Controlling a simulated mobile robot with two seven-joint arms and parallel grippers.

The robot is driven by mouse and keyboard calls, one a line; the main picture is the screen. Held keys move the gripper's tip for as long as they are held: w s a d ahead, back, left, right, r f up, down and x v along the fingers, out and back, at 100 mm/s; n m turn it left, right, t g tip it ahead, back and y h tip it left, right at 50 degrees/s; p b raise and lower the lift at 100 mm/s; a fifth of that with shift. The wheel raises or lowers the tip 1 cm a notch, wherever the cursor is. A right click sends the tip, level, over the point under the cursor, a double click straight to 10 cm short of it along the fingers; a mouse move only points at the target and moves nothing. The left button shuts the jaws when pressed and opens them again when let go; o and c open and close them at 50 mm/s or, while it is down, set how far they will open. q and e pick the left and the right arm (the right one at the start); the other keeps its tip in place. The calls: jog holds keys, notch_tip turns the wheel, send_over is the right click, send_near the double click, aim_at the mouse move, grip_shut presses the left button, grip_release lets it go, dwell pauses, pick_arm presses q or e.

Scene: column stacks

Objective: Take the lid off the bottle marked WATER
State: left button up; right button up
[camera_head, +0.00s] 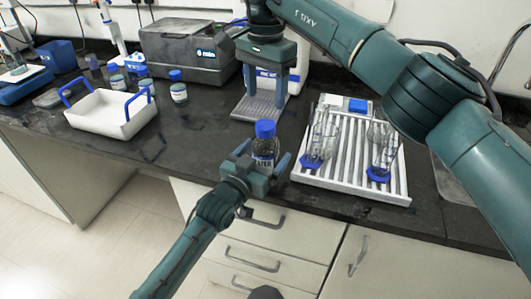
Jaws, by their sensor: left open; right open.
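The dark bottle (263,147) stands upright near the front edge of the black bench, its white label partly readable as "ATER". Its blue lid (265,129) is on top. My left gripper (262,158) is open, with one finger on each side of the bottle's body; it hides the bottle's lower part. I cannot tell whether the fingers touch it. My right gripper (268,88) is open and empty, pointing down, and appears above and behind the lid in the picture.
A white drying rack (345,185) with glassware stands right of the bottle. A grey machine (188,50) and a white device stand behind. A white tray (105,115) with blue handles and several small blue-capped bottles stand left. The bench left of the bottle is clear.

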pick_arm(q)
jog(key=shift+w+d, duration=0.15)
jog(key=shift+w, duration=0.1)
jog(key=shift+c, duration=0.5)
